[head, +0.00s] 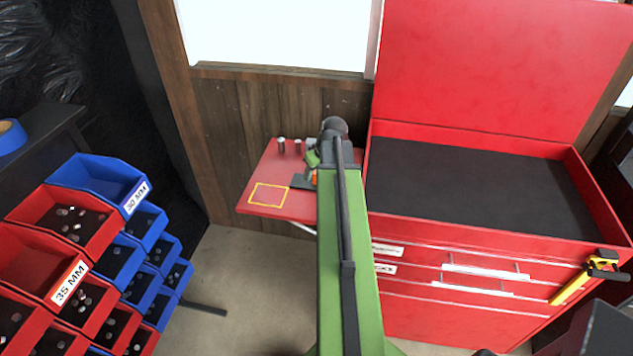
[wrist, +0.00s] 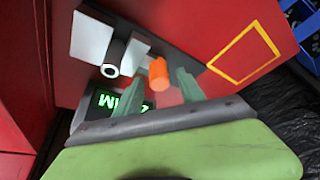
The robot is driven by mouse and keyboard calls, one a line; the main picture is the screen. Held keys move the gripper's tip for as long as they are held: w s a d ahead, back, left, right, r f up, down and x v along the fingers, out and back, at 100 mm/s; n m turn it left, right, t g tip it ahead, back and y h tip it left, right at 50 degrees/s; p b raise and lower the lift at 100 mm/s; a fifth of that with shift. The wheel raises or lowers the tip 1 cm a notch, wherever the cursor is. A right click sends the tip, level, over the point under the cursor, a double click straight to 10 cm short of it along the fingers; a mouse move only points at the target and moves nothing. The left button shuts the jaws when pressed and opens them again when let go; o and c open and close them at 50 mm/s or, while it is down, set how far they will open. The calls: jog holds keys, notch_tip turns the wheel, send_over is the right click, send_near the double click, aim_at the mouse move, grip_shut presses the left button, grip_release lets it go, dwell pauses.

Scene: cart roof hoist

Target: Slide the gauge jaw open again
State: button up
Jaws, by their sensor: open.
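The gauge shows in the wrist view as a dark bar (wrist: 185,50) with a lit green readout (wrist: 106,100), partly hidden by my gripper. Two pale jaw blocks stand at its left end, one (wrist: 90,38) farther left and one (wrist: 133,50) nearer the middle. A dark cylinder (wrist: 111,68) with a pale ring end shows between them; contact is unclear. An orange knob (wrist: 158,73) stands on the gauge. My gripper (wrist: 160,92) is open, its green fingers on either side of the knob, apparently not pressing it. In the head view my arm mostly hides the gauge (head: 302,181).
The gauge is on a red shelf (head: 258,195) with a yellow square outline (head: 268,195). Two metal cylinders (head: 282,145) (head: 297,146) stand at its back. A red tool chest (head: 470,190) is close on the right. Red and blue bins (head: 95,185) are at left.

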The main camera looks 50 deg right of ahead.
grip_shut()
dwell(0.3)
jog(key=shift+f, duration=0.1)
dwell(1.1)
